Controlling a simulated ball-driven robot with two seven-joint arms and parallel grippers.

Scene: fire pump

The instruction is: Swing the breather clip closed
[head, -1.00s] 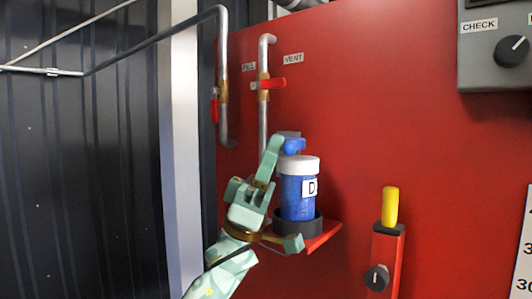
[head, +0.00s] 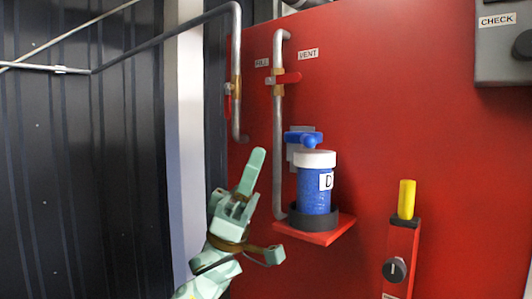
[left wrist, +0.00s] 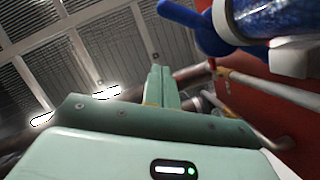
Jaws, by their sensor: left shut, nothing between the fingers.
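The blue breather canister (head: 313,190) has a white cap and a "D" label. It stands upright in a black cup (head: 312,219) on a small red shelf. The blue clip (head: 303,139) sits on a grey bracket on the panel, just above and behind the cap; I cannot tell whether it touches the canister. My left gripper (head: 253,162) is shut and empty, pointing up, to the left of the canister and apart from it. In the left wrist view its fingers (left wrist: 160,84) are together, with the clip (left wrist: 193,22) and canister (left wrist: 282,14) at upper right.
The red shelf (head: 322,239) juts from the red panel (head: 380,130). A yellow-topped red post (head: 403,240) stands at right. Free space lies left of the canister.

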